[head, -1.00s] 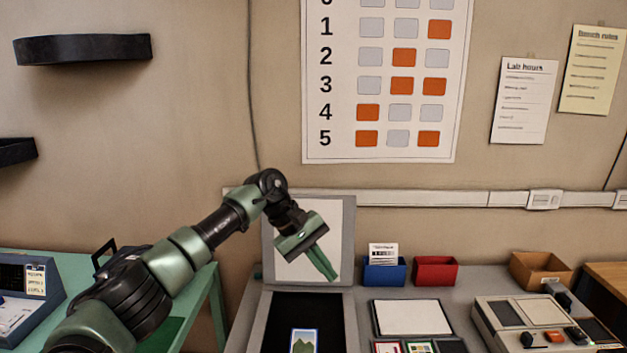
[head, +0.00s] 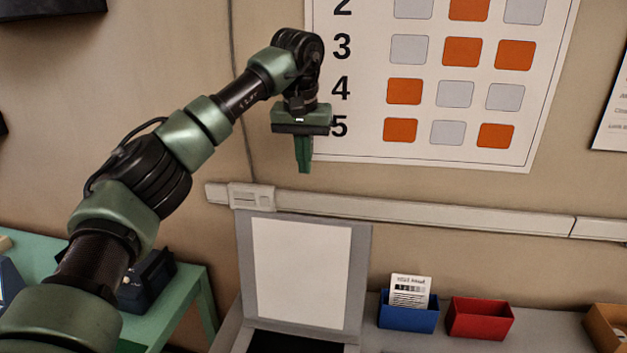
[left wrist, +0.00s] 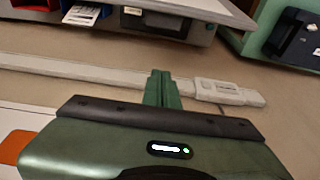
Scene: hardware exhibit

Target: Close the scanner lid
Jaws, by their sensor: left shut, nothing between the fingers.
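The scanner lid (head: 301,275) stands upright and open at the back of the scanner, a grey frame with a white inner panel. The dark scanner bed (head: 283,342) shows only as a strip at the bottom of the head view. My left gripper (head: 304,170) is shut and empty, pointing down, above the lid's top edge in the picture and apart from it. In the left wrist view the gripper's fingers (left wrist: 161,75) are together, with the wall behind them. My right gripper is not in view.
A blue bin (head: 408,315) with a card and a red bin (head: 479,319) stand right of the lid. A wall rail (head: 400,209) runs behind, below the chart (head: 440,80). A green table (head: 178,300) is at left.

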